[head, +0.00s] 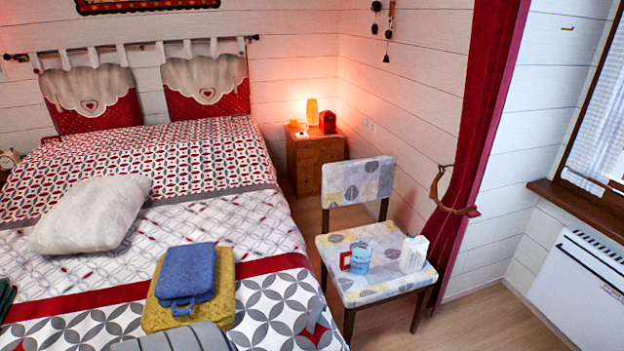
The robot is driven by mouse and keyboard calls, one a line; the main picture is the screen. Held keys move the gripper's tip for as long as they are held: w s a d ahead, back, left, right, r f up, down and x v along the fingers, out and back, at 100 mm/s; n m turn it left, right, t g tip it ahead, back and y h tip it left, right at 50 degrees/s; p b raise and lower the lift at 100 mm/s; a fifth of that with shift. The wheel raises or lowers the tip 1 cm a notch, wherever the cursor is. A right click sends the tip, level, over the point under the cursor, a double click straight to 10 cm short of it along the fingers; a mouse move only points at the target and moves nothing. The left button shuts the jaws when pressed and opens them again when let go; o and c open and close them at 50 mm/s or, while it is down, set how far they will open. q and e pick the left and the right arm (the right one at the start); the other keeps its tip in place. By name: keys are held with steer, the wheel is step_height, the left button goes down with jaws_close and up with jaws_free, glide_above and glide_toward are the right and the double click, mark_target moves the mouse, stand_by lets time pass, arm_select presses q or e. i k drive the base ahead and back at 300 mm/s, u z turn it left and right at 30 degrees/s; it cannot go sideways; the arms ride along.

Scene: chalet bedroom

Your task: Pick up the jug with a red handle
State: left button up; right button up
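The jug with a red handle (361,259) stands on the seat of a chair (375,290) to the right of the bed. Its body is light blue with a pattern. Its red handle points to the left. A white container (412,254), perhaps another jug, stands close to its right on the same seat. Neither of my grippers shows in the head view.
The bed (265,300) fills the left side, with a blue case (187,272) on a yellow folded item (160,316). A nightstand (308,160) with a lit lamp stands behind the chair. A red curtain (478,130) hangs right of the chair. Floor (490,325) is clear at front right.

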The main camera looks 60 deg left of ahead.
mark_target(361, 251)
steer(key=u, duration=1.8)
steer(key=i, duration=0.15)
steer(key=z, duration=0.35)
